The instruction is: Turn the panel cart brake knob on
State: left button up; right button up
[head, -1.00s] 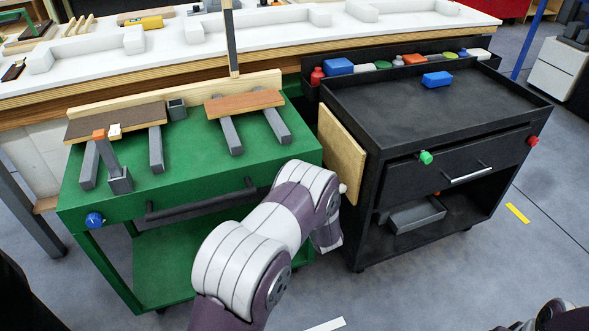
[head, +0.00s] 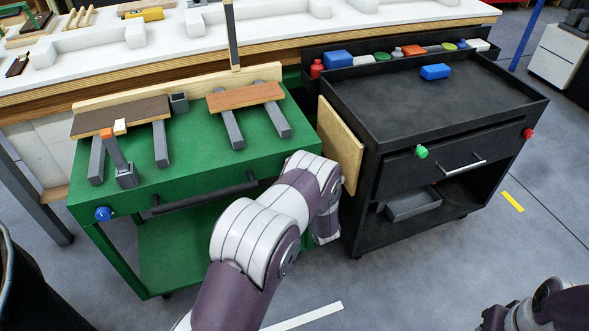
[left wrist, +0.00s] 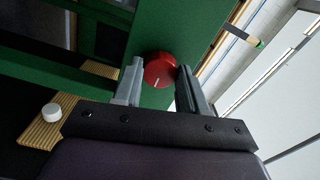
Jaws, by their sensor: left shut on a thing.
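In the left wrist view a round red knob (left wrist: 158,62) with a short white pointer line sits on a green face of the cart. My left gripper (left wrist: 161,72) has its two grey fingers on either side of the knob and is shut on it. In the head view the green cart (head: 215,185) stands at the left, and my left arm reaches across its front right. The red knob and the left fingertips are hidden there behind my arm. A blue knob (head: 103,214) shows at the cart's front left.
A black cart (head: 430,115) with a green knob (head: 421,152) and a red knob (head: 527,134) stands close on the right. A wooden board (head: 340,145) stands against its left side. A white-topped bench (head: 270,30) runs behind. Floor at the front is clear.

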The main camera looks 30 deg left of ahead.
pick_arm(q)
jog(key=shift+f, duration=0.1)
dwell(0.4)
jog(key=o, duration=1.1)
jog(key=shift+c, duration=0.2)
jog(key=p+v, duration=0.2)
jog(key=v, duration=1)
jog(key=shift+s+d, duration=0.2)
jog(key=shift+d, duration=0.1)
